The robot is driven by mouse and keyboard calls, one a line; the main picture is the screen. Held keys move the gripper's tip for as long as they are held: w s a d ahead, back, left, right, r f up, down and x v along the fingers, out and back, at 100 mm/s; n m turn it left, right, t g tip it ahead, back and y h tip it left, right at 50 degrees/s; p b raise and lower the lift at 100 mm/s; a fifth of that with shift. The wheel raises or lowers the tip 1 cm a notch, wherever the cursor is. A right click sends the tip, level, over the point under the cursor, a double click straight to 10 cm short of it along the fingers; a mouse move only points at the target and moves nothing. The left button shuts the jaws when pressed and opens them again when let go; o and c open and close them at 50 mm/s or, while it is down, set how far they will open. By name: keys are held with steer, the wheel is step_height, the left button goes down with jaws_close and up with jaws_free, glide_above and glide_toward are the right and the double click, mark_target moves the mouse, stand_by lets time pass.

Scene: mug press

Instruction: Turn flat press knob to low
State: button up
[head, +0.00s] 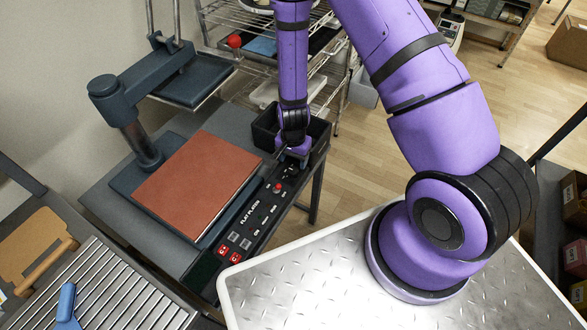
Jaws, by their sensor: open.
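The flat press (195,185) stands on a dark table left of center, with a flat reddish-brown bed and a raised dark upper platen (195,80) swung back on its post. Its black control panel (245,222) runs along the right side, with white lettering, red buttons at the near end and a small red knob (277,188) toward the far end. My gripper (283,158) points down over the far end of the panel, just beyond the red knob. Its fingers are small and partly dark against the panel. Whether they touch a control there, and any knob under them, cannot be made out.
A black bin (265,128) stands right behind my gripper. A wire rack (270,50) with trays is at the back. A roller conveyor (100,290) with a blue-handled tool (67,305) is at the front left. Shelves with boxes (574,200) stand at the right.

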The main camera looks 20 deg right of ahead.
mark_target(293, 170)
steer(key=shift+f, duration=2.8)
steer(key=c, duration=0.9)
